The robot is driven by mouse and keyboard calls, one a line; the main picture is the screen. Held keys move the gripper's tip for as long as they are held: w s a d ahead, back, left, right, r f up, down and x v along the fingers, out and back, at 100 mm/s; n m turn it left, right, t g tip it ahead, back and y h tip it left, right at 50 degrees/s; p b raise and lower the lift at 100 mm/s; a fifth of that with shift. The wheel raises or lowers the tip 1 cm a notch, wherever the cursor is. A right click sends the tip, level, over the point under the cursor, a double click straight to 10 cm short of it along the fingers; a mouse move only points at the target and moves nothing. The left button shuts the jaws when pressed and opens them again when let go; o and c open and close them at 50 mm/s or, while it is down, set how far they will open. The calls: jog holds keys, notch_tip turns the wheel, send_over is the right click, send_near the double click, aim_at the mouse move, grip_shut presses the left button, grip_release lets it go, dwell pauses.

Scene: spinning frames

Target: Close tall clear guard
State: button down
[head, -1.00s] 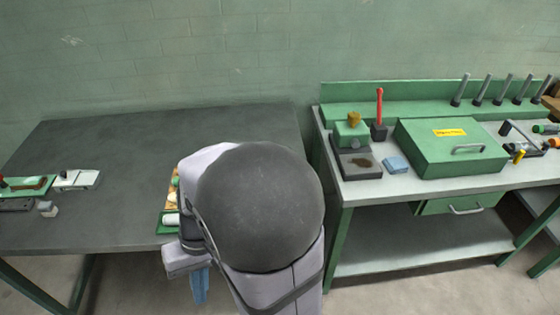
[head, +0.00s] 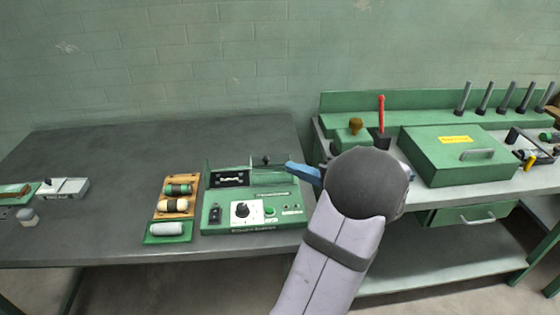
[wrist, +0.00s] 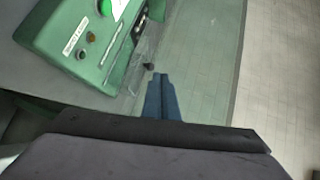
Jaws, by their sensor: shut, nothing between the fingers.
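The green machine (head: 255,219) stands on the dark table, with a dial and buttons on its front panel. A clear guard (head: 275,179) stands at its back, hard to make out; a small black knob (head: 266,160) shows near its top. I cannot tell the guard's exact angle. My gripper (head: 290,166) has blue fingers, shut and empty, pointing left at the machine's right back side, close to the knob. In the wrist view, the fingertips (wrist: 160,77) are just below the black knob (wrist: 150,66), and the clear panel (wrist: 144,45) lies along the machine's edge.
A wooden rack with spools (head: 177,196) and a green tray with a white roll (head: 167,230) stand left of the machine. The right bench holds a green lidded box (head: 452,150) and a red-handled tool (head: 381,115). The table's middle left is clear.

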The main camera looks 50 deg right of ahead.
jog(key=s+d+h, duration=0.2)
jog(key=s+d, duration=0.2)
jog(key=p, duration=0.4)
send_near(277, 169)
jog(key=shift+g, duration=0.3)
jog(key=w+d+r, duration=0.2)
jog(key=w+d, duration=0.1)
jog(key=w+d+r, duration=0.1)
jog(key=w, duration=0.1)
jog(key=shift+w+d, duration=0.2)
jog(key=w, duration=0.1)
jog(key=w+a+p, duration=0.1)
jog(key=shift+w+a+f, duration=0.2)
jog(key=shift+w+f, duration=0.15)
jog(key=shift+f, duration=0.05)
jog(key=shift+w+a+f+p, duration=0.3)
jog(key=shift+w+a+f, duration=0.05)
jog(key=shift+w, duration=0.1)
jog(key=shift+w, duration=0.1)
jog(key=shift+w+a+f+b, duration=0.1)
jog(key=shift+w+a+b, duration=0.15)
jog(key=shift+b, duration=0.25)
jog(key=w+a+b, duration=0.8)
jog(key=b, duration=0.2)
jog(key=shift+w+a+f, duration=0.1)
jog(key=shift+w+a, duration=0.05)
jog(key=shift+a, duration=0.1)
jog(key=shift+w+a+r, duration=0.25)
jog(key=shift+a+r, duration=0.05)
jog(key=shift+a, duration=0.05)
